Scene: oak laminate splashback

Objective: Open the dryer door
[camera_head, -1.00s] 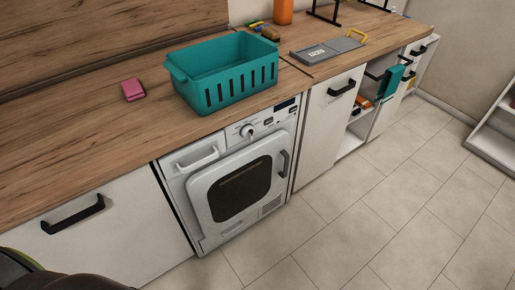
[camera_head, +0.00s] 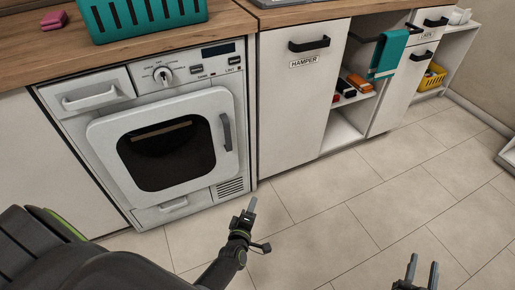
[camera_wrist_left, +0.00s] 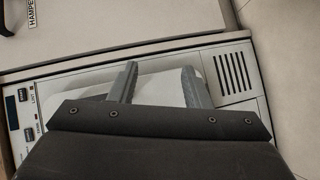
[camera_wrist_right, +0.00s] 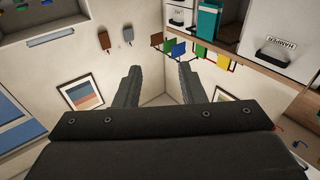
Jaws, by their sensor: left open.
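The white dryer (camera_head: 190,68) stands under the counter in the head view. Its door (camera_head: 105,135), with a dark window (camera_head: 165,152), looks shut. A dark grey handle (camera_head: 226,132) is upright on the door's right side. My left gripper (camera_head: 249,208) is in front of the dryer's lower right, below the handle and apart from it. In the left wrist view, its fingers (camera_wrist_left: 160,78) are spread over the white dryer front near the vent slots (camera_wrist_left: 232,71), with nothing clearly between them. My right gripper (camera_head: 423,264) is open and empty over the floor at lower right.
A hamper cabinet (camera_head: 295,110) stands right of the dryer, then open shelves and a teal towel (camera_head: 388,53). A teal basket (camera_head: 150,18) and a pink item (camera_head: 54,20) sit on the counter. The tiled floor (camera_head: 330,220) in front is clear.

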